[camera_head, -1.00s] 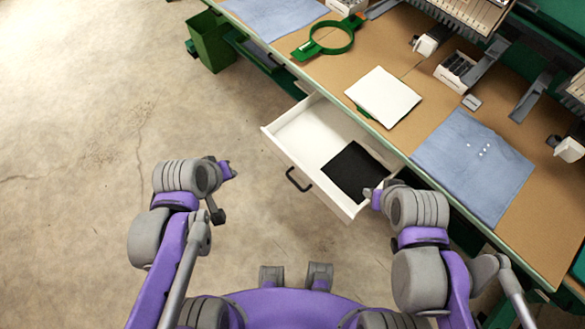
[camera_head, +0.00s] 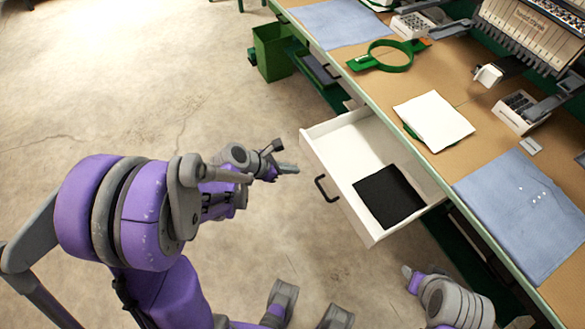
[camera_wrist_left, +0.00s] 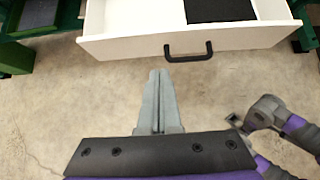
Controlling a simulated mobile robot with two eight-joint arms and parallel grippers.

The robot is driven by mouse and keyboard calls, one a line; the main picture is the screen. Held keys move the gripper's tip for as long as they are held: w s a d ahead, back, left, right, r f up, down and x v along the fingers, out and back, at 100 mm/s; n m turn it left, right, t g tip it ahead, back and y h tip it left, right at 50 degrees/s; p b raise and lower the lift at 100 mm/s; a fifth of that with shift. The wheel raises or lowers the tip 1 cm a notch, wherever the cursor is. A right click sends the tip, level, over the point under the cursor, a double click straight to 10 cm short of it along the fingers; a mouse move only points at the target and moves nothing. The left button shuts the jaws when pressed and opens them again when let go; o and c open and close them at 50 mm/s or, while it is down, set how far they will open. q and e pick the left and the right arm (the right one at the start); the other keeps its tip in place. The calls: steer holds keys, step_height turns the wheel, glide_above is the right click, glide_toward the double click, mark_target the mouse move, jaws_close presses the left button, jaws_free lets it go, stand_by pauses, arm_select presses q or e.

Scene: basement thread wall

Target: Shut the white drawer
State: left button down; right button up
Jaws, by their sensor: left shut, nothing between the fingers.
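The white drawer (camera_head: 342,165) is pulled out from under the workbench, with a black square item (camera_head: 390,196) lying inside it. Its dark handle (camera_head: 326,189) is on the front panel, and the handle also shows in the left wrist view (camera_wrist_left: 188,52). My left gripper (camera_head: 288,169) is shut and empty, just left of the drawer front and apart from it. In the left wrist view its fingers (camera_wrist_left: 158,85) point at the drawer front, a little left of the handle. My right gripper (camera_head: 410,277) is at the lower right, below the drawer's near corner; its fingers are too small to judge.
The workbench (camera_head: 470,160) runs diagonally along the right, carrying a white sheet (camera_head: 434,120), a blue cloth (camera_head: 525,205), a green hoop (camera_head: 391,56) and an embroidery machine (camera_head: 530,30). A green bin (camera_head: 273,52) stands on the floor beyond the drawer. The floor to the left is clear.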

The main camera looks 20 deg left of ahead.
mark_target(323, 167)
arm_select(q)
steer(key=w+d+f, duration=0.1)
steer(key=w, duration=0.1)
steer(key=w+d+f, duration=0.3)
steer(key=w, duration=0.1)
steer(key=shift+d+f, duration=0.2)
steer(key=shift+d, duration=0.2)
steer(key=shift+w+d, duration=0.25)
steer(key=shift+w, duration=0.1)
steer(key=w+d+b, duration=0.1)
steer(key=w+d, duration=0.4)
steer(key=w, duration=0.2)
steer(key=w+d+b, duration=0.1)
steer(key=w+d, duration=0.5)
steer(key=w, duration=0.1)
steer(key=w+d+b, duration=0.1)
steer(key=w+d, duration=0.4)
steer(key=w, duration=0.2)
steer(key=shift+w+d+b, duration=0.25)
steer(key=shift+d+b, duration=0.1)
steer(key=shift+d, duration=0.05)
